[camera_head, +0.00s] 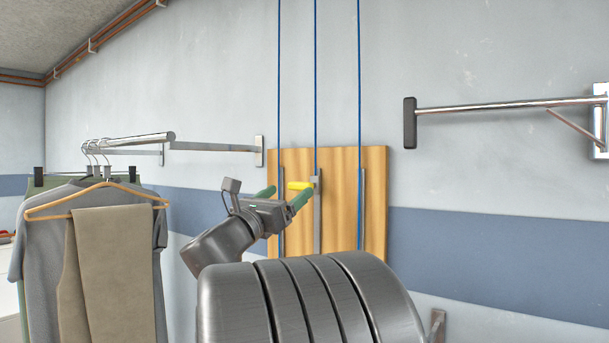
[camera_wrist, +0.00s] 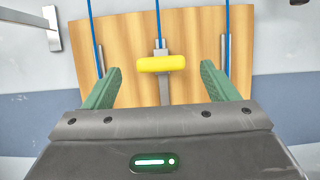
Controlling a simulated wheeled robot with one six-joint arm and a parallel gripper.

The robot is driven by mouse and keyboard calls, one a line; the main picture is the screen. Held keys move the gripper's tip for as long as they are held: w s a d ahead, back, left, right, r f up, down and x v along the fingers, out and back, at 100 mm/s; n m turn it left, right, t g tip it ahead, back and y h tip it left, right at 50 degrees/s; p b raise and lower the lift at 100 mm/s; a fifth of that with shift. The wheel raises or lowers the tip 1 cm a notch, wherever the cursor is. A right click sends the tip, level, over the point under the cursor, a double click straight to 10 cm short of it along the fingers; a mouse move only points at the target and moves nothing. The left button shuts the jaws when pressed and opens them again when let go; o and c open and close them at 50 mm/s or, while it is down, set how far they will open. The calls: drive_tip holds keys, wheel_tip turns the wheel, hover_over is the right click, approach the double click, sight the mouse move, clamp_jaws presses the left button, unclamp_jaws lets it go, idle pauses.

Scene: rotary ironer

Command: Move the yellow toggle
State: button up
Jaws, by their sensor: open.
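The yellow toggle (camera_wrist: 161,64) is a short horizontal bar on a grey metal strip, mounted on a wooden board (camera_wrist: 120,35). It also shows in the head view (camera_head: 299,185), in front of the board (camera_head: 375,200). My gripper (camera_wrist: 160,82) has two green fingers spread wide, one on each side of the toggle's line in the wrist view. The gripper is open and empty. The toggle appears between and just beyond the fingertips, and I see no contact. In the head view my gripper (camera_head: 284,192) is close to the toggle, and my arm hides the board's lower part.
Blue cables (camera_head: 316,80) run up the wall from metal strips on the board. A rail with hanging clothes (camera_head: 115,260) stands at left. A metal wall bar (camera_head: 500,105) with a dark end juts out at right. The wall between board and bar is clear.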

sight(298, 184)
drive_tip(key=p+x, duration=0.2)
drive_tip(key=x, duration=0.6)
drive_tip(key=shift+c, duration=0.2)
drive_tip(key=c, duration=1.3)
wheel_tip(298, 184, down, 35)
drive_tip(key=b, duration=2.8)
drive_tip(key=shift+r+b, duration=0.1)
drive_tip(key=shift+b, duration=0.3)
drive_tip(key=shift+c, duration=0.2)
drive_tip(key=o, duration=1.4)
drive_tip(key=shift+r, duration=0.1)
drive_tip(key=v, duration=1.4)
drive_tip(key=shift+d, duration=0.1)
